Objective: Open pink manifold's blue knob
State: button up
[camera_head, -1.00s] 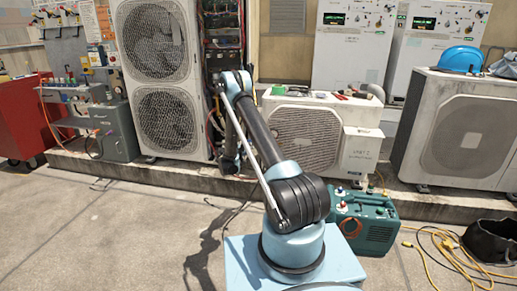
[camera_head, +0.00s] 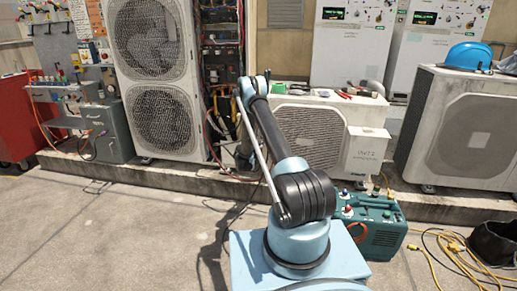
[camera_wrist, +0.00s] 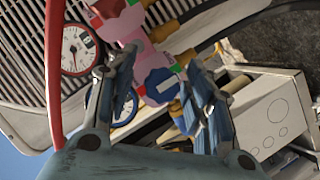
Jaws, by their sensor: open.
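The pink manifold (camera_wrist: 151,53) is in the wrist view, tilted, with green and yellow fittings around it. Its blue knob (camera_wrist: 160,85) has a white mark and lies between the two fingers of my gripper (camera_wrist: 159,72). My gripper is open, its fingers to either side of the knob; I cannot tell whether either touches it. A red knob (camera_wrist: 108,8) shows at the manifold's top. In the head view my arm hides the manifold and gripper.
A red hose (camera_wrist: 54,75) runs beside the left finger. A pale box (camera_wrist: 268,112) is close at right. In the head view are a low condenser (camera_head: 310,135), a tall condenser (camera_head: 162,120) and a green machine (camera_head: 378,225). Floor at left is clear.

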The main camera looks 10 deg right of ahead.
jog(key=shift+w, duration=0.25)
jog(key=shift+a, duration=0.1)
jog(key=c, duration=1.1)
jog(key=shift+a+m+y, duration=0.15)
jog(key=shift+m+y, duration=0.25)
jog(key=shift+m, duration=0.1)
jog(key=o, duration=1.1)
jog(key=v, duration=0.7)
jog(key=shift+s, duration=0.2)
